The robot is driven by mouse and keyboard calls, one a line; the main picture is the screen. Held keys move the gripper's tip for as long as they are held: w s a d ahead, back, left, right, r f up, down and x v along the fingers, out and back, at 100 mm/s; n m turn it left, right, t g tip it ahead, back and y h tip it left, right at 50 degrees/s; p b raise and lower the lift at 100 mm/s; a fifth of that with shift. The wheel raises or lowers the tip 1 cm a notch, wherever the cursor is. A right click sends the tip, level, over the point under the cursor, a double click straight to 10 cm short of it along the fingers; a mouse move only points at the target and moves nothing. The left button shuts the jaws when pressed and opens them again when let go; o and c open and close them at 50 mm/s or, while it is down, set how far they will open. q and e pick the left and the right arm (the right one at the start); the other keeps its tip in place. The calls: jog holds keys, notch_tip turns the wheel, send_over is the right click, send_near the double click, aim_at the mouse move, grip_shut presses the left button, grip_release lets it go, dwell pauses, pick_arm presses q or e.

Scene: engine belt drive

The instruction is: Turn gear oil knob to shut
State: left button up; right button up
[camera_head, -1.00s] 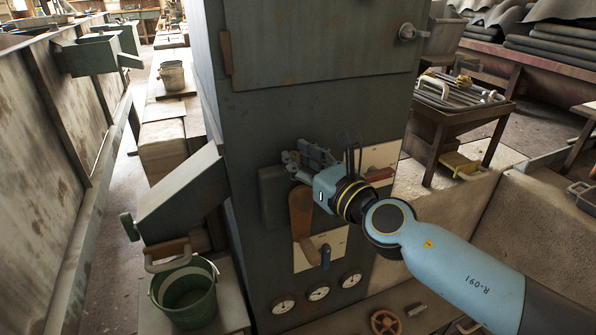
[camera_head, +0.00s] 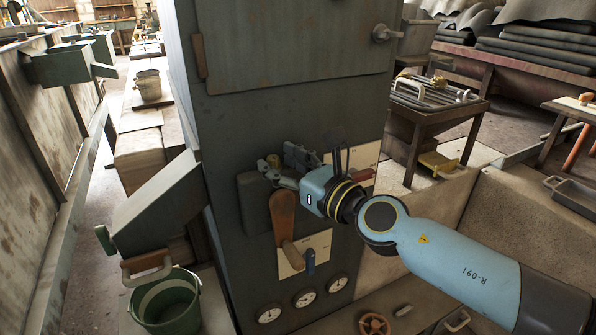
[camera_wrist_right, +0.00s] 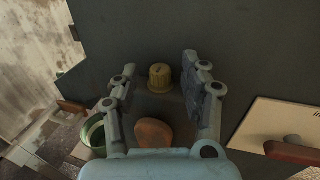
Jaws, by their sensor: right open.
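A yellow ribbed knob (camera_wrist_right: 160,76) sits on the dark face of the cabinet, between the two fingers of my right gripper (camera_wrist_right: 160,85) in the right wrist view. The fingers are spread wide, with a gap on each side of the knob, and do not touch it. In the head view only a small part of the yellow knob (camera_head: 274,160) shows beside my right gripper (camera_head: 284,166), which is at the cabinet front. No label for the knob can be read. My left gripper is not in view.
A brown lever (camera_head: 283,213) stands just below my right gripper. Below it are a pale plate with a blue-handled lever (camera_head: 310,262) and several gauges (camera_head: 305,298). A green bucket (camera_head: 166,303) stands at lower left. A tool table (camera_head: 430,110) stands at right.

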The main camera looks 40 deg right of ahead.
jog(key=s, duration=1.1)
jog(key=shift+s+d, duration=0.2)
jog(key=shift+d, duration=0.05)
